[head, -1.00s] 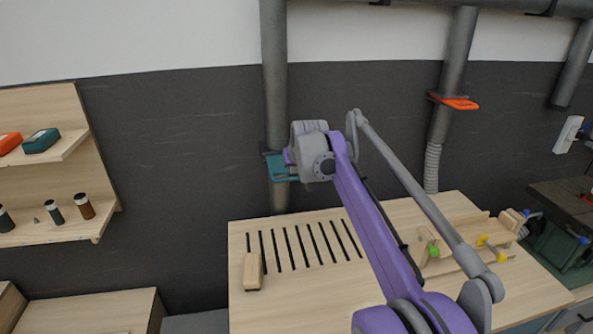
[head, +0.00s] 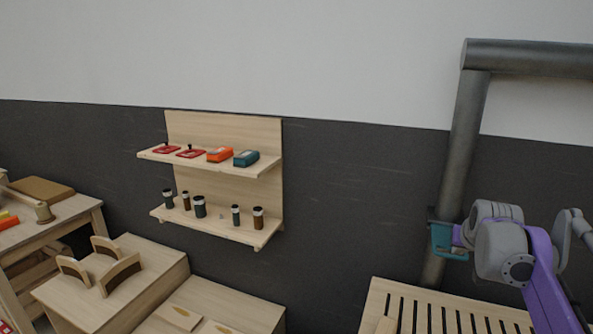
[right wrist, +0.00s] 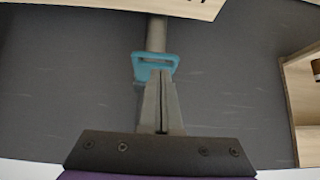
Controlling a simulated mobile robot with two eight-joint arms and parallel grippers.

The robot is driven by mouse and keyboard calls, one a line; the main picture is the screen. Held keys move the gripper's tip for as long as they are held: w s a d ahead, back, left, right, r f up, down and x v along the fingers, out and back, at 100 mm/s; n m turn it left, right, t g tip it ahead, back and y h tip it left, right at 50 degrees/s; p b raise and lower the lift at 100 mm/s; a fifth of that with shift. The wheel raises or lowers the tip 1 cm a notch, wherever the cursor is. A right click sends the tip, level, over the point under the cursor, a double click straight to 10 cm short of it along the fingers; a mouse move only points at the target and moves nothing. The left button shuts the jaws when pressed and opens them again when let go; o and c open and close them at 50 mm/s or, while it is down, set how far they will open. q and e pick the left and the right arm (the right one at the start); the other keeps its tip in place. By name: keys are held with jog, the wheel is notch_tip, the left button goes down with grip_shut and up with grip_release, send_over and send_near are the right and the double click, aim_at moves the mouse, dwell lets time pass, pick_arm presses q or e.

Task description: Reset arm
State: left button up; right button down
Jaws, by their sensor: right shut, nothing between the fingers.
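My right gripper (right wrist: 162,78) is shut and empty, its two thin grey fingers together. In the right wrist view the fingertips overlap the near edge of a teal gate handle (right wrist: 138,66); I cannot tell whether they touch it. In the head view my grey and purple right wrist is at the right, beside the same teal handle (head: 441,241) on a grey vertical pipe (head: 463,150). The fingers are mostly hidden there. My left gripper is not in view.
A slatted wooden table (head: 378,300) lies below my right arm. A wall shelf (head: 218,229) holds several jars and small boxes. Wooden cabinets (head: 110,285) and a workbench (head: 75,208) stand at the left. Bare dark wall (head: 350,200) lies between shelf and pipe.

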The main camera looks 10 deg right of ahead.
jog(key=s+a+f+n+y, duration=0.1)
jog(key=s+a+f+n, duration=0.1)
jog(key=s+a+f, duration=0.6)
jog(key=s+a+f+n+y, duration=0.15)
jog(key=s+a, duration=0.25)
jog(key=a, duration=0.7)
jog(key=s+a+f+n, duration=0.1)
jog(key=s+a+f, duration=0.3)
jog(key=s+f, duration=0.2)
jog(key=s+a+f+g+y, duration=0.1)
jog(key=s+a+f, duration=0.3)
jog(key=s+f, duration=0.3)
jog(key=shift+s+a+n+g, duration=0.2)
jog(key=shift+n+g, duration=0.1)
jog(key=shift+n, duration=0.05)
